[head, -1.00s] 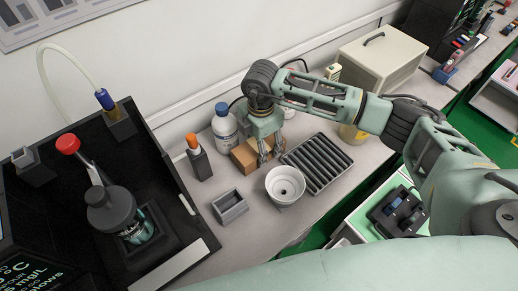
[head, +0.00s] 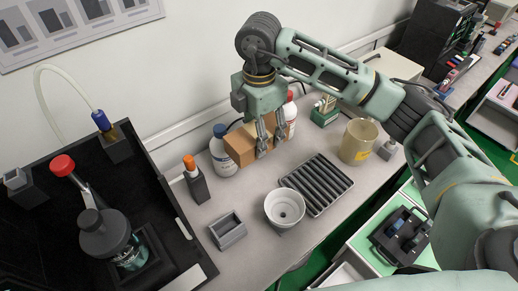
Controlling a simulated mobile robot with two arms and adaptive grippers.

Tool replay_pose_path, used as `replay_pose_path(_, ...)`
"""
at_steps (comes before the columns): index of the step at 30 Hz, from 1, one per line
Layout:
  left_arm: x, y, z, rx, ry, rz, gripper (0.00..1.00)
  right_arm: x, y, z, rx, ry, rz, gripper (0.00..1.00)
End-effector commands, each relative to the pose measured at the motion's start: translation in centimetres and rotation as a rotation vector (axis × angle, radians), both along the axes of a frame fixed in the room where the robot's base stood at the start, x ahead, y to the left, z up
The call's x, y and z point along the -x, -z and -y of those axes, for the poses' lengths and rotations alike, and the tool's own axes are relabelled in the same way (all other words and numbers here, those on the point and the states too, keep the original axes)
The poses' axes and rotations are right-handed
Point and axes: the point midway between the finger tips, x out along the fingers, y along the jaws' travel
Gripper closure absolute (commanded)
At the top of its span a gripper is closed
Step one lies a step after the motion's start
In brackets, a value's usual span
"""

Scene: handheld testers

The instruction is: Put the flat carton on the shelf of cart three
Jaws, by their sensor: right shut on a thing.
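The brown carton (head: 238,147) is in the head view, at the back of the grey bench near the wall. My right gripper (head: 263,152) reaches down over it and is shut on it. The fingers and wrist cover part of the carton. It appears raised off the bench, in front of the bottles. A cart (head: 349,256) with a green top stands at the lower right, beside the bench; another pale cart (head: 501,98) is at the far right edge. I cannot tell which is cart three. My left gripper is out of view.
A white bottle with a blue cap (head: 222,158), an orange-capped item (head: 196,184), a white bowl (head: 284,208), a grey ribbed tray (head: 317,184), a small grey box (head: 228,230) and a beige jug (head: 358,141) stand around the carton. A black tray (head: 48,222) fills the left.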

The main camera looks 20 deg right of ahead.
Motion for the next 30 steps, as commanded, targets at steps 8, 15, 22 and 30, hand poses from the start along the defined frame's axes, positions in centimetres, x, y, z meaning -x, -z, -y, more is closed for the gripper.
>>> replay_pose_path(8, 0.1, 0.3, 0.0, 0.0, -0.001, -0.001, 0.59, 0.0, -3.1, 0.0, 0.0, -0.001, 0.001, 0.85)
replay_pose_path(15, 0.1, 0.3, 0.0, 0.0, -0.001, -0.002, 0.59, 0.1, -3.5, 0.1, 0.0, -0.042, 0.001, 0.85)
replay_pose_path(22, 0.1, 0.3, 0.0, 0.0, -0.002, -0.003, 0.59, 0.6, -3.6, 0.3, 0.0, -0.337, 0.008, 0.85)
replay_pose_path(30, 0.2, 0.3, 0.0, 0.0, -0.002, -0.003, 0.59, 1.5, -3.8, 0.8, 0.005, -0.828, 0.013, 0.85)
